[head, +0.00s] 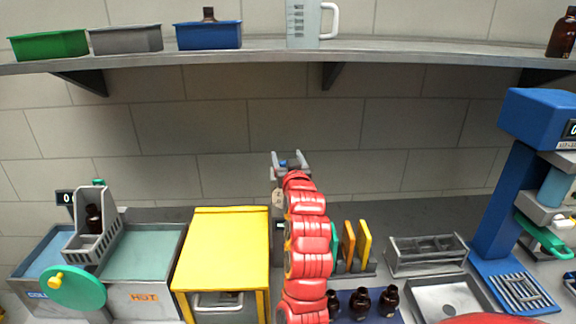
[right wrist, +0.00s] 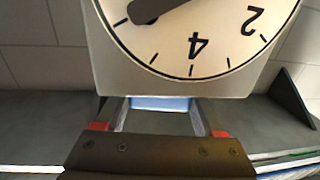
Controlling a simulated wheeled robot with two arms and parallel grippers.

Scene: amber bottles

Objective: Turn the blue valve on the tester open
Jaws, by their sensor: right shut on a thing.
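In the head view my right arm reaches forward, and its gripper (head: 291,163) is at the back of the counter by the wall. The right wrist view shows this gripper (right wrist: 160,118) shut on a blue piece, the blue valve (right wrist: 162,103), just below a pale housing with a round white dial (right wrist: 200,35). The dial has black marks, the upside-down numbers 4 and 2, and a dark pointer. A little blue of the valve (head: 291,163) shows between the fingers in the head view. My arm hides most of the tester there. My left gripper is out of view.
A yellow box (head: 226,245) stands left of my arm, with a bath unit (head: 150,250) further left. Dark bottles (head: 360,302), a rack (head: 428,255) and a blue press (head: 505,200) are to the right. A shelf (head: 270,50) with bins crosses above.

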